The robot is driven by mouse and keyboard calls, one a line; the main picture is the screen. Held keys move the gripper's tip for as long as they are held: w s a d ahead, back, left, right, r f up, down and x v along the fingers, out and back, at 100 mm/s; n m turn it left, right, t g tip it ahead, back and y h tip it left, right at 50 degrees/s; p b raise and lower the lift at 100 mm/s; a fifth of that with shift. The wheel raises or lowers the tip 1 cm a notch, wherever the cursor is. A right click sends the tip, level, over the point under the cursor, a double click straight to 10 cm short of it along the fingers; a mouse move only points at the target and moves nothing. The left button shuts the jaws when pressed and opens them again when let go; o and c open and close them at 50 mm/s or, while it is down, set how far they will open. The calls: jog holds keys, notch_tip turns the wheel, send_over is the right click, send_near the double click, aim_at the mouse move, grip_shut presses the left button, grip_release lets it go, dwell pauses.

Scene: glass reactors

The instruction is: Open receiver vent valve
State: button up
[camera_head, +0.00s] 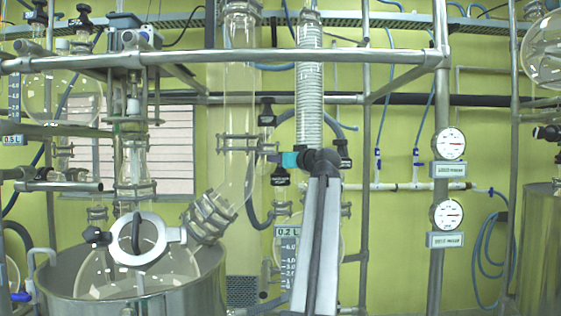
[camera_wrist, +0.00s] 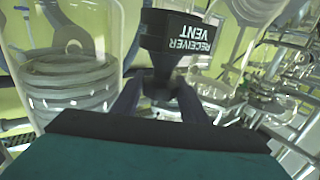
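In the wrist view a black valve handle (camera_wrist: 178,35) carries the white label "RECEIVER VENT", seen upside down. A dark stem (camera_wrist: 163,82) runs from it toward my gripper (camera_wrist: 158,95). The two dark fingers stand apart, one on each side of the stem; I cannot tell if they touch it. In the head view my gripper (camera_head: 273,157) shows with its teal body at the end of my grey arm, pointing left beside the glass column. Small black labelled handles sit just above and below it there; their labels are too small to read.
A coiled glass condenser (camera_head: 309,85) stands above my gripper, and a wide glass tube (camera_head: 238,120) is close on the left. A 0.2 L receiver (camera_head: 288,250) hangs below. Metal rails (camera_head: 230,57) cross overhead. Two gauges (camera_head: 449,144) are on a post at right.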

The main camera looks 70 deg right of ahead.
jog(key=shift+o, duration=1.3)
jog(key=shift+s, duration=0.15)
jog(key=shift+r, duration=0.15)
jog(key=shift+g+h+p, duration=0.3)
jog(key=shift+h+p, duration=0.1)
jog(key=shift+p, duration=0.05)
jog(key=m+g+h+p, duration=0.1)
jog(key=m+p, duration=0.1)
jog(key=shift+g+h+p, duration=0.35)
jog(key=shift+g+h, duration=0.05)
jog(key=shift+a+m+p, duration=0.1)
jog(key=shift+m+p, duration=0.2)
jog(key=m+g+h+p, duration=0.1)
jog(key=g+h+p, duration=0.1)
jog(key=p, duration=0.2)
jog(key=shift+m+g, duration=0.3)
jog(key=shift+m, duration=0.1)
jog(key=g+p, duration=0.1)
jog(key=p, duration=0.1)
jog(key=m+g+h+p, duration=0.1)
jog(key=p, duration=0.2)
jog(key=shift+a+r+m, duration=0.1)
jog(key=shift+r+m, duration=0.2)
jog(key=shift+f+g, duration=0.1)
jog(key=shift+g, duration=0.2)
